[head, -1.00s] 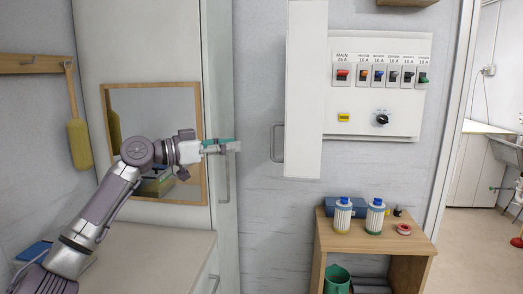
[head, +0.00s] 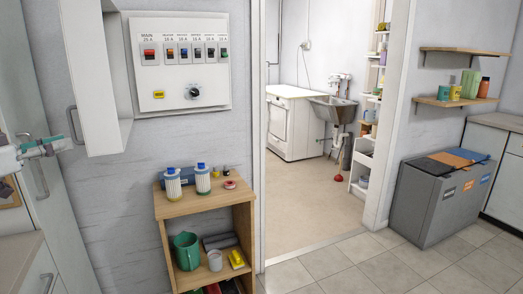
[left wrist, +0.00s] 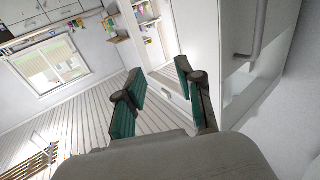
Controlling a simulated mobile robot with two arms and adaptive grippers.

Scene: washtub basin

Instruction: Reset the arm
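My left gripper (head: 50,147) shows at the far left edge of the head view, its fingers pointing right, in front of the tall pale cabinet. In the left wrist view my left gripper (left wrist: 160,80) has its two green-padded fingers apart with nothing between them. Most of my left arm is outside the head view. My right arm and gripper are in neither view.
A white breaker panel (head: 183,115) has its door (head: 92,80) swung open to the left. Below it stands a wooden shelf unit (head: 205,203). A doorway leads to a steel basin (head: 335,109). A grey bin (head: 418,203) stands at right.

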